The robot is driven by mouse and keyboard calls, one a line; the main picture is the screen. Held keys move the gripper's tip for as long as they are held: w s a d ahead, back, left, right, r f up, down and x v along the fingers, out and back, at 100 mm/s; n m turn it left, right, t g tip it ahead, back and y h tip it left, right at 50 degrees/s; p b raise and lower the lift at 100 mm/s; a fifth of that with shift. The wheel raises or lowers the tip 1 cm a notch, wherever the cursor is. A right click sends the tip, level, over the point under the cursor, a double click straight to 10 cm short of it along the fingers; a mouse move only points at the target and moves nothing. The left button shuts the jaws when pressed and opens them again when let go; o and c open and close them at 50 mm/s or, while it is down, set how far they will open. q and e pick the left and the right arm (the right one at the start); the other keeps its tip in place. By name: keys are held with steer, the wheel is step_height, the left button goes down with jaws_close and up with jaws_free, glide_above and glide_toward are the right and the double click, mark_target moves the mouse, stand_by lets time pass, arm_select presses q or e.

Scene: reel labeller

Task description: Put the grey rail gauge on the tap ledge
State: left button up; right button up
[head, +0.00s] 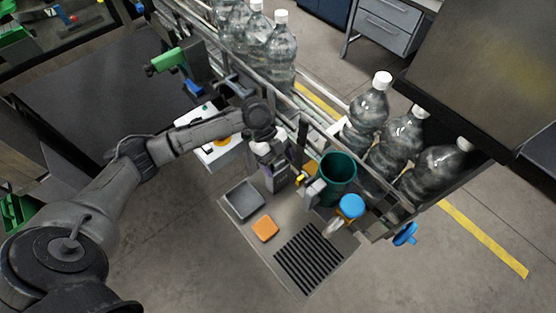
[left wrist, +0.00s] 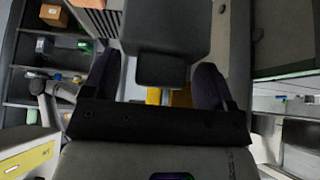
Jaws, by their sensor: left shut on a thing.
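My left gripper (head: 296,168) reaches in over the back of the tap ledge (head: 283,216). In the left wrist view its two dark fingers (left wrist: 160,88) are shut on a grey block, which I take for the grey rail gauge (left wrist: 165,38). A small yellow part shows below the block between the fingers. In the head view the wrist and fingers hide much of the gauge, and I cannot tell whether it touches anything. My right gripper is in neither view.
On the ledge are a grey tray (head: 243,201), an orange square (head: 265,228) and a black slotted grille (head: 309,258). A teal cup (head: 337,172) and a blue-capped container (head: 349,208) stand close right of the gripper. Several bottles (head: 369,105) line the conveyor behind.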

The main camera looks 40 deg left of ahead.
arm_select(q)
steer(key=o, duration=1.3)
steer(key=shift+b+v, duration=0.55)
steer(key=shift+v, duration=5.5)
steer(key=shift+d, duration=0.1)
